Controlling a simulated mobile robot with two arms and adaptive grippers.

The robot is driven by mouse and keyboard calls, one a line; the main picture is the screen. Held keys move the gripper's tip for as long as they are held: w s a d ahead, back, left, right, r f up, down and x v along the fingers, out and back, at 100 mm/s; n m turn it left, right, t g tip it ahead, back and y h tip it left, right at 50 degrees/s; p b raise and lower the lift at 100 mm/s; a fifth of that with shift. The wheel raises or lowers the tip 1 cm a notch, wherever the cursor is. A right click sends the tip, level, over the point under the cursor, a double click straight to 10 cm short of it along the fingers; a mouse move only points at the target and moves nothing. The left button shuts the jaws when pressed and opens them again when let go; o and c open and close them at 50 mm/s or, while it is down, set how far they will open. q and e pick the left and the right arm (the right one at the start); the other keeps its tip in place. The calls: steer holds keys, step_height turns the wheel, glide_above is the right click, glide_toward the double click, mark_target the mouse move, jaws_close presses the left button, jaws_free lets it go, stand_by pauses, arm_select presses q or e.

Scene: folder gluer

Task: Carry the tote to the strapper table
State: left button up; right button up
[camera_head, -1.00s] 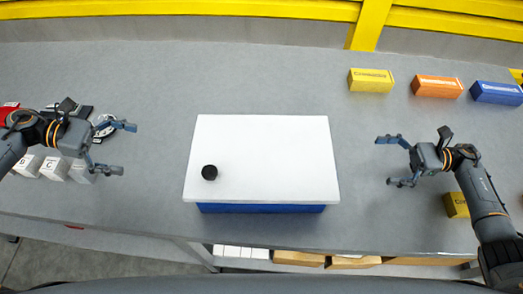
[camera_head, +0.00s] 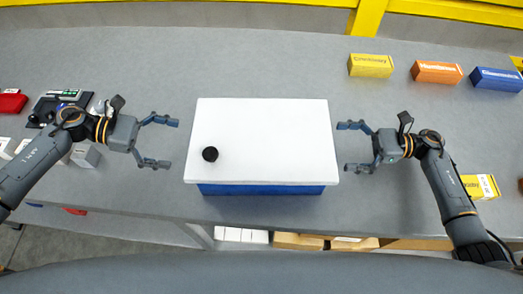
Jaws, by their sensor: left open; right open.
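The tote (camera_head: 262,189) is a blue box on the grey table, mostly hidden under a flat white top (camera_head: 270,135). A small black round thing (camera_head: 210,154) sits on the white top near its left edge. My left gripper (camera_head: 165,142) is open and empty, a little left of the tote with its fingers pointing at it. My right gripper (camera_head: 352,147) is open, with its fingertips very close to the tote's right edge. I cannot tell whether they touch it.
Yellow (camera_head: 371,65), orange (camera_head: 437,72) and blue (camera_head: 496,79) boxes stand at the back right. Another yellow box (camera_head: 481,187) lies near my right arm. Small white boxes (camera_head: 84,155) and a dark device (camera_head: 58,106) are at the left. The table (camera_head: 230,62) behind the tote is clear.

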arm_select(q)
steer(key=shift+x, duration=1.75)
arm_select(e)
steer(key=shift+a, duration=1.7)
arm_select(q)
steer(key=c, duration=1.2)
arm_select(e)
steer(key=c, duration=1.2)
arm_select(q)
steer(key=shift+r, duration=0.15)
arm_select(e)
steer(key=shift+r, duration=0.1)
